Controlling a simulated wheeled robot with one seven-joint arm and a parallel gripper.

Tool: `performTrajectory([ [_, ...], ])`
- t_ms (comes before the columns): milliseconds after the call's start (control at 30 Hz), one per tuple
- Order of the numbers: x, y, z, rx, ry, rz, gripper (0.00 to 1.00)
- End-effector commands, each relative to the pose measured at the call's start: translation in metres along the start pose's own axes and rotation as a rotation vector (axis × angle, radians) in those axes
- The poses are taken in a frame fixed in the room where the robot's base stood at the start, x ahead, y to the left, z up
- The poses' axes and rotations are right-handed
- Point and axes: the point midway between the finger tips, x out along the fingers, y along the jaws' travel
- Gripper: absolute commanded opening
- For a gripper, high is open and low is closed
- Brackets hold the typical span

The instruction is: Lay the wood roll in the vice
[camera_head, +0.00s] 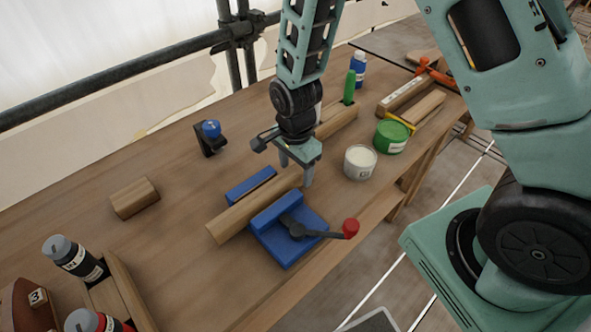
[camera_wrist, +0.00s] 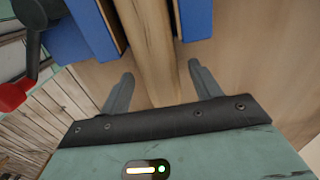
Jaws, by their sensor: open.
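The wood roll (camera_head: 232,222) is a long pale bar lying in the blue vice (camera_head: 288,232), between its two jaws. One end sticks out toward the lower left. In the wrist view the roll (camera_wrist: 150,45) runs between the wood-lined blue jaws (camera_wrist: 195,20), with narrow gaps visible beside it. My gripper (camera_head: 296,174) is at the roll's far end, just beyond the vice. Its fingers (camera_wrist: 155,80) are open, one on each side of the roll, and appear apart from it. The arm hides part of that end.
The vice's dark handle with a red knob (camera_head: 350,228) points toward the table's front edge. A white tin (camera_head: 360,163) and green tin (camera_head: 392,137) stand to the right. A wood block (camera_head: 135,197) and spray cans (camera_head: 75,258) are at left. Bare tabletop lies between.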

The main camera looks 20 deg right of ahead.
Motion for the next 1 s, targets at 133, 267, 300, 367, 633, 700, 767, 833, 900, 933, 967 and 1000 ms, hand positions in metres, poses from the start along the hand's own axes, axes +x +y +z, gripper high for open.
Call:
performTrajectory([
  [133,-0.026,-0.001,0.001,-0.001,0.0,-0.007,0.63],
  [267,-0.053,-0.001,0.001,-0.001,0.0,-0.006,0.63],
  [300,-0.061,-0.001,0.001,-0.001,0.0,-0.006,0.63],
  [367,-0.072,-0.001,0.001,-0.001,0.0,-0.006,0.63],
  [633,-0.105,0.0,0.001,-0.003,0.0,-0.002,0.63],
  [700,-0.111,0.002,0.004,-0.029,-0.005,-0.003,0.63],
  [767,-0.116,0.007,0.011,-0.092,-0.014,-0.003,0.63],
  [833,-0.126,0.017,0.026,-0.23,-0.032,-0.009,0.63],
  [900,-0.139,0.033,0.045,-0.433,-0.052,-0.02,0.63],
  [933,-0.144,0.041,0.054,-0.534,-0.06,-0.025,0.63],
  [967,-0.15,0.051,0.063,-0.642,-0.067,-0.03,0.63],
  [1000,-0.158,0.064,0.074,-0.789,-0.072,-0.04,0.63],
])
